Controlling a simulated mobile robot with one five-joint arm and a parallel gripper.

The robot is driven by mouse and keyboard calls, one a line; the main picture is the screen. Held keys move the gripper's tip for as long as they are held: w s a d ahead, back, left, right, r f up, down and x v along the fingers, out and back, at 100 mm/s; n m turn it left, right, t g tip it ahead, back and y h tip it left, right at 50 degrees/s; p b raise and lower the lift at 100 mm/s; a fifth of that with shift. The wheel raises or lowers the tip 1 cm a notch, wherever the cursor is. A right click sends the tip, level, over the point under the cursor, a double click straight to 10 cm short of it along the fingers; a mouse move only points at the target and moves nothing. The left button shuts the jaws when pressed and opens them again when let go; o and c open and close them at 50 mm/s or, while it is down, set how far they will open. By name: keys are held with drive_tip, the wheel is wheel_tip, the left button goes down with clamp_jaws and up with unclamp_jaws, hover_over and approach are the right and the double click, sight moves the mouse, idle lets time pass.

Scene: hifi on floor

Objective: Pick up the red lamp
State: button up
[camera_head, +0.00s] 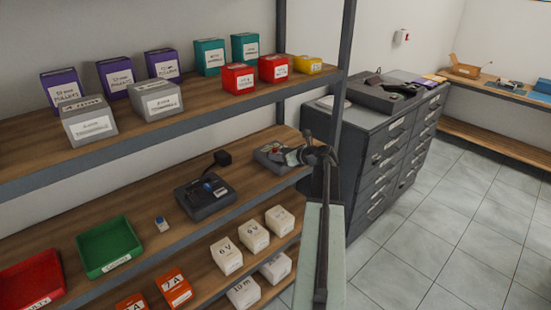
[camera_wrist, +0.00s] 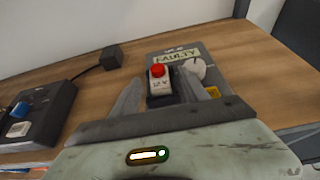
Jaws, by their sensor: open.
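The red lamp (camera_wrist: 159,76) has a round red top on a small white body marked "12 V". In the wrist view it sits at the near edge of a grey box labelled "FAULTY" (camera_wrist: 180,52), on the wooden shelf. My gripper (camera_wrist: 158,90) is open, with one finger on each side of the lamp; whether they touch it I cannot tell.
A dark device with a blue lamp (camera_wrist: 20,109) stands to the left, with a black plug (camera_wrist: 111,57) behind it. A green bin (camera_head: 108,246) and a red bin (camera_head: 32,280) are farther left. The shelf post (camera_head: 343,80) is close to my arm. A grey drawer cabinet (camera_head: 375,160) stands right.

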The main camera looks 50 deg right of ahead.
clamp_jaws()
drive_tip(key=shift+r, duration=0.1)
drive_tip(key=shift+r, duration=0.2)
drive_tip(key=r+p, duration=0.2)
drive_tip(key=p, duration=0.1)
drive_tip(key=r+p, duration=0.1)
drive_tip(key=shift+s+r, duration=0.25)
drive_tip(key=shift+r, duration=0.1)
drive_tip(key=s+d+p, duration=0.1)
drive_tip(key=s+d, duration=0.3)
drive_tip(key=s, duration=1.1)
drive_tip(key=shift+r, duration=0.4)
